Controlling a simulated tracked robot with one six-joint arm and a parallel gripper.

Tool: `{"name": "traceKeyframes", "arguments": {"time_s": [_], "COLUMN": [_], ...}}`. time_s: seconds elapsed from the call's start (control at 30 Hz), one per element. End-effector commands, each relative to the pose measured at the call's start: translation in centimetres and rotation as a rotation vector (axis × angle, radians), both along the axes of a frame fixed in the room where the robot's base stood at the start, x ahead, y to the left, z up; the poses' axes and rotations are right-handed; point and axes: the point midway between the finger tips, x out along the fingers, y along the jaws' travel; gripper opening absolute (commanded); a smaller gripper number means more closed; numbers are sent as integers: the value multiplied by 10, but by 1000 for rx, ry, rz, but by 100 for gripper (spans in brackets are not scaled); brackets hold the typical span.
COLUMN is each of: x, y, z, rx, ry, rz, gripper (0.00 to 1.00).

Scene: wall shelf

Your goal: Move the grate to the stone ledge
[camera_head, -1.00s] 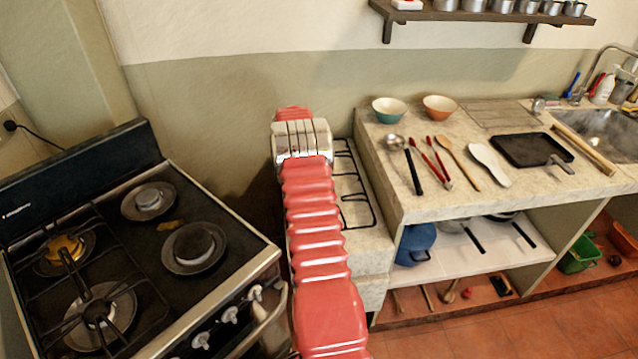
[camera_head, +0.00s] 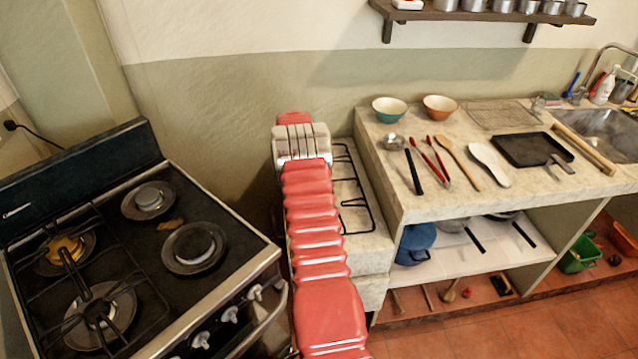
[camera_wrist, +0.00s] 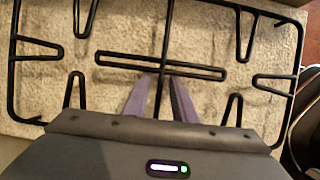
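The black wire grate (camera_wrist: 205,72) lies over the pale stone ledge (camera_wrist: 120,30) in the wrist view. In the head view, part of the grate (camera_head: 368,208) shows on the low stone ledge (camera_head: 371,256) between stove and counter; my arm hides the rest. My gripper (camera_wrist: 160,80) is above the ledge with its two fingers apart, one on each side of the grate's middle bar. Gaps show between fingers and bar. I cannot tell how far the fingertips are above the stone.
The stove (camera_head: 240,235) stands left, its right burners bare and another grate over its left burners. Right of the ledge, a higher stone counter (camera_head: 425,205) holds bowls, utensils and a black tray (camera_head: 530,150). A wall shelf (camera_head: 480,16) with pots hangs above.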

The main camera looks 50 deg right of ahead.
Motion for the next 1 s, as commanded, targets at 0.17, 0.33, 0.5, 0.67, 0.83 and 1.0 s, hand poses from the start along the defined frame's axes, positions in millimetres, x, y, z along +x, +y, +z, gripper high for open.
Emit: {"name": "traceKeyframes", "arguments": {"time_s": [0.17,0.33,0.5,0.67,0.83,1.0], "x": [1,5,13,21,28,32], "y": [0,4,12,19,27,32], "z": [3,17,41,67,92,108], "rx": [-1,-1,-2,-1,0,0], "ry": [-1,-1,-2,-1,0,1], "rz": [0,1,2,1,1,1], "gripper": [24,24,24,24,24,24]}}
